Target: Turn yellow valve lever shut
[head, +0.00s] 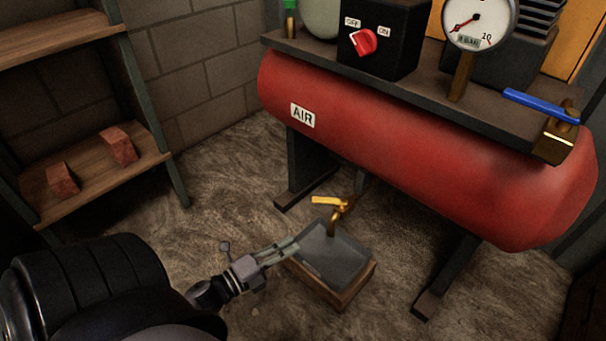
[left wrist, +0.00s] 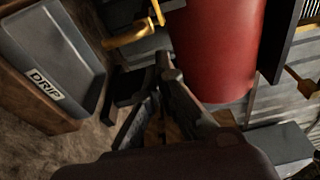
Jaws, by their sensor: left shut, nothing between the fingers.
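The yellow valve lever (head: 326,200) sits on a brass drain valve (head: 338,213) below the red air tank (head: 400,130). In the head view it points left, roughly level. In the left wrist view the yellow lever (left wrist: 128,36) shows at the top, left of the fingertips. My left gripper (head: 293,243) comes in from the lower left, over the near left edge of the drip tray, apart from the lever. Its fingers, dark in the left wrist view (left wrist: 164,66), are shut and empty. My right gripper is not in view.
A grey drip tray (head: 335,256) on a wooden block stands under the valve. Black tank legs (head: 445,278) stand on either side. Above are a red OFF/ON knob (head: 363,41), a gauge (head: 478,20) and a blue lever (head: 540,104). A shelf (head: 100,170) with two reddish blocks is left.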

